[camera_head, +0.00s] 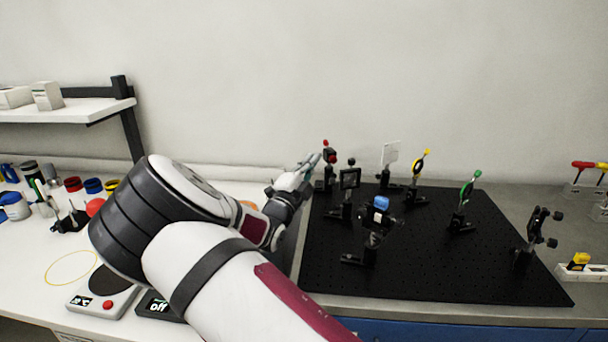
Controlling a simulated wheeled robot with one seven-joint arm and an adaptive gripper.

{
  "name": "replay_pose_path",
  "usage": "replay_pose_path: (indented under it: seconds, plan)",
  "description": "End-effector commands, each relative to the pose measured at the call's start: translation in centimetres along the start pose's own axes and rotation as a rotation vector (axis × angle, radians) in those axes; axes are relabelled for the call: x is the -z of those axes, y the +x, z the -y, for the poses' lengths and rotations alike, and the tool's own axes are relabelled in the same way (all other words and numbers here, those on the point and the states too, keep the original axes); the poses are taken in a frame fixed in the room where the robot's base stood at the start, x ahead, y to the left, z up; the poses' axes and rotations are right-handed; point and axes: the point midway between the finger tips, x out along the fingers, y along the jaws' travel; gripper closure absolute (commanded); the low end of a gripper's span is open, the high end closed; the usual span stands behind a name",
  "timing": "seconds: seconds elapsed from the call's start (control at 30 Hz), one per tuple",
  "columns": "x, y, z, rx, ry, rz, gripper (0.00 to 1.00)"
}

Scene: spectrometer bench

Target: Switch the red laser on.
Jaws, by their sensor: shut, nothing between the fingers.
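The red laser (329,156) is a small dark unit with a red top, mounted on a post at the back left corner of the black optical breadboard (420,275). My gripper (314,158) is shut and empty. Its fingertips are at the left side of the red laser, very near it; I cannot tell whether they touch. The laser's switch is too small to make out.
On the breadboard stand a black square mount (350,178), a blue-topped mount (380,204), a white card (390,152), a yellow-ringed mount (419,163), a green-ringed mount (468,190) and a black mount (536,222). A hotplate-like device (104,295) and several containers crowd the left table.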

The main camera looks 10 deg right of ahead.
Motion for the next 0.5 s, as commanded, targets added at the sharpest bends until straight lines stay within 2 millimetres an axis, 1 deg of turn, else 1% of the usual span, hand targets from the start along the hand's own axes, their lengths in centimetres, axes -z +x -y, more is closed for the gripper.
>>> replay_pose_path:
  seconds: [0.03, 0.2, 0.33, 0.5]
  plan:
    - [0.0, 1.1, 0.0, 0.001, 0.000, -0.002, 1.00]
    - [0.0, 3.7, 0.0, 0.001, 0.000, -0.001, 1.00]
    - [0.0, 4.9, 0.0, 0.000, 0.001, 0.000, 1.00]
    - [0.0, 5.4, 0.0, 0.001, 0.001, 0.001, 1.00]
